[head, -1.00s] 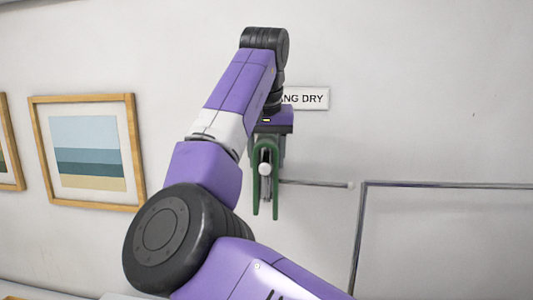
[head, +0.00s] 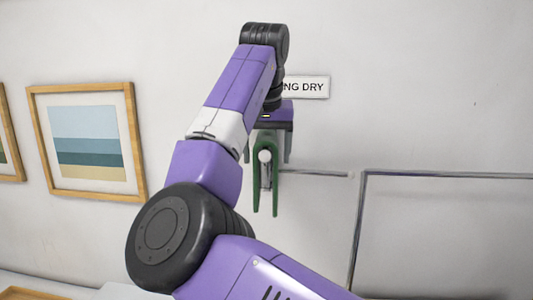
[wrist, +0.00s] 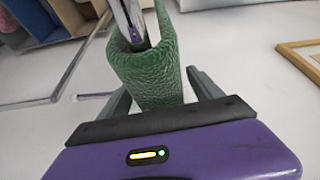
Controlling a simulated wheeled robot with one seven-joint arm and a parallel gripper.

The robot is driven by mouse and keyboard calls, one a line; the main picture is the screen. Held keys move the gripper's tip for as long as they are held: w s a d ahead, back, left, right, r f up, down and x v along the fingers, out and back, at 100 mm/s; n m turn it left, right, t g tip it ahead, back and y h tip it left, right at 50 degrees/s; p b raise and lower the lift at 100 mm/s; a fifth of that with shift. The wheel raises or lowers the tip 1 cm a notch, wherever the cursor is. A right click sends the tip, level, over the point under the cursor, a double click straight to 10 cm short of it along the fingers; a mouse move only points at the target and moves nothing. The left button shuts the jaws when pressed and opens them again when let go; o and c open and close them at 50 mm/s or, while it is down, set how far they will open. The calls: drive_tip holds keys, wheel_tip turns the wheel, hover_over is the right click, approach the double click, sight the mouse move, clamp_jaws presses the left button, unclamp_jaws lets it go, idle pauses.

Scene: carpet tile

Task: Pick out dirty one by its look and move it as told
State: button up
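A green cloth (head: 275,190) hangs folded over a metal bar with a pale round end (head: 265,156) on the wall, its two sides hanging down. The fingers also stand apart in the wrist view (wrist: 160,88). I cannot tell any dirt on the cloth.
A sign (head: 304,87) reading "NG DRY", partly hidden by my arm, is above the cloth. A thin rod (head: 315,173) and a larger rail frame (head: 445,174) are to the right. A framed picture (head: 88,140) hangs left. A box-like holder with blue contents (wrist: 38,22) shows in the wrist view.

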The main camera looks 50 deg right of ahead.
sight(267, 134)
drive_tip(key=v, duration=0.7)
drive_tip(key=shift+s+a+r+b, duration=0.1)
drive_tip(key=shift+r+b, duration=0.2)
drive_tip(key=shift+r, duration=0.1)
drive_tip(key=shift+f, duration=0.1)
